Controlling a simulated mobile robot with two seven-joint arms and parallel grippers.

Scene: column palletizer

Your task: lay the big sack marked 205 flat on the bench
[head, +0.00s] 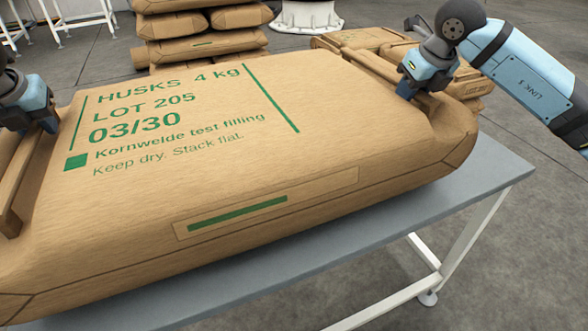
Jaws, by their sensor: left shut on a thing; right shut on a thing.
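The big brown sack (300,140) marked LOT 205 in green print lies level, face up, over the grey bench (400,230). I cannot tell whether its underside touches the bench top. My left gripper (45,122) is shut on the wooden-looking bar (20,185) at the sack's left end. My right gripper (408,92) is shut on the similar bar (375,65) at its right end. The fingertips are mostly hidden by the gripper bodies and the bars.
A stack of brown sacks (200,25) stands behind the bench. More sacks (365,38) lie behind the right end. A white round base (307,14) stands at the back. Bare bench shows at the front and right. The floor on the right is clear.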

